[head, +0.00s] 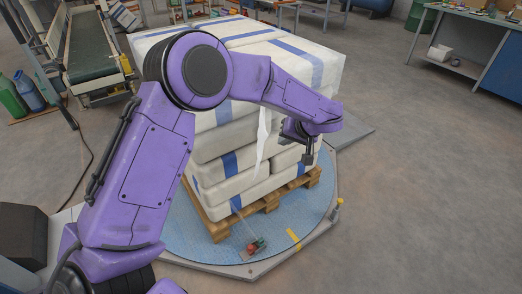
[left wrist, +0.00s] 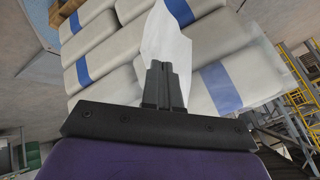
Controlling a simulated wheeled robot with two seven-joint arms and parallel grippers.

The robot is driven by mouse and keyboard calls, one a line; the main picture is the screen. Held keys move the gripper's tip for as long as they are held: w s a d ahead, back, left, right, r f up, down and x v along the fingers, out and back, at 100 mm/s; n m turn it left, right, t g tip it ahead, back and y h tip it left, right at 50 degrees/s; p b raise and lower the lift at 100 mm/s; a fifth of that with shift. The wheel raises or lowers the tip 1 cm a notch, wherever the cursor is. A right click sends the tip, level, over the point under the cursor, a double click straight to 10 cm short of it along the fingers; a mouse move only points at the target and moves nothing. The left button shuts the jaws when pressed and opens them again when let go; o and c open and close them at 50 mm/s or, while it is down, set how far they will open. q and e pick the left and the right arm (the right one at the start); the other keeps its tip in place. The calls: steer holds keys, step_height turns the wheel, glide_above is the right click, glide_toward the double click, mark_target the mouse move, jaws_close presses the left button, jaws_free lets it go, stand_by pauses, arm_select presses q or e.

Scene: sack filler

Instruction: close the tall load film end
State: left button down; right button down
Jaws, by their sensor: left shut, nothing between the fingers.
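The tall load (head: 235,178) is a stack of white sacks with blue bands on a wooden pallet (head: 215,230). The film end (head: 262,145) hangs as a loose white strip down the near side of the stack, its lower tip free. My left gripper (head: 308,158) is just right of the strip, by the near face of the load. In the left wrist view its fingers (left wrist: 164,85) are shut and empty, with the film end (left wrist: 166,45) right behind the fingertips. I cannot tell whether they touch. My left arm hides part of the load. My right gripper is out of view.
A conveyor (head: 90,50) is at the back left, and a workbench (head: 470,50) at the right. The floor at right is clear.

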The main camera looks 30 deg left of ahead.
arm_select(q)
steer(key=p, duration=0.1)
glide_toward(255, 149)
step_height(255, 149, down, 3)
steer(key=w+a, duration=0.2)
steer(key=shift+s+a+f, duration=0.25)
steer(key=shift+s+a, duration=0.2)
steer(key=shift+f, duration=0.1)
